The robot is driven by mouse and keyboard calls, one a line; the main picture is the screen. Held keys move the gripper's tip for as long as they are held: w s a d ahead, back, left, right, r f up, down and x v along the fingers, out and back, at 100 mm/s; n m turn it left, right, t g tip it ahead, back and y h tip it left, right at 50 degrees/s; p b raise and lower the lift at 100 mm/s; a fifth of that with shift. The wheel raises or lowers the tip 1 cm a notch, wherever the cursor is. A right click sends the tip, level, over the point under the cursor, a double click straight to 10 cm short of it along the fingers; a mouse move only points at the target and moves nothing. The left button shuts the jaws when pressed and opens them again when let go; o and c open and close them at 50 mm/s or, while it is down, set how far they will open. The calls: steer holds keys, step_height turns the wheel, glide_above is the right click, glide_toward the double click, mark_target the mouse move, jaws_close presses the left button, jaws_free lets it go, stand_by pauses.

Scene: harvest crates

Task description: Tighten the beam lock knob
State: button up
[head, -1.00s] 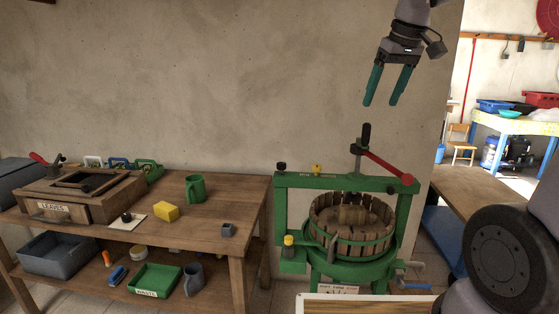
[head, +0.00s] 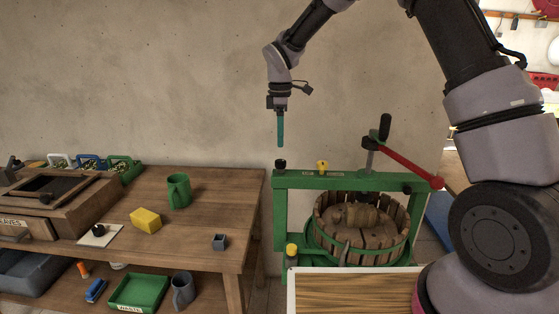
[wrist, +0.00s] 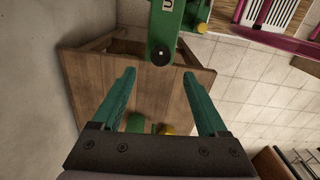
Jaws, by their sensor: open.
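The green press beam (head: 345,181) spans the press. A black knob (head: 281,163) stands on its left end; I take it for the beam lock knob, though no label I can read names it. My gripper (head: 281,146) points down just above that knob, open and empty, with a small gap between. In the wrist view the knob (wrist: 160,53) shows as a round black top on the green beam end, just beyond the open fingertips (wrist: 159,73) and roughly centred between them. Its turning state cannot be told.
A yellow knob (head: 322,167) stands on the beam to the right. The red-handled lever (head: 405,165) rises above the slatted basket (head: 360,228). The wooden table (head: 195,215) at left holds a green mug (head: 179,191) and yellow block (head: 146,220). The wall is close behind.

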mark_target(280, 161)
step_height(280, 161, down, 9)
steer(key=shift+f, duration=0.2)
stand_by(0.3)
jaws_close()
steer(key=shift+m, duration=0.3)
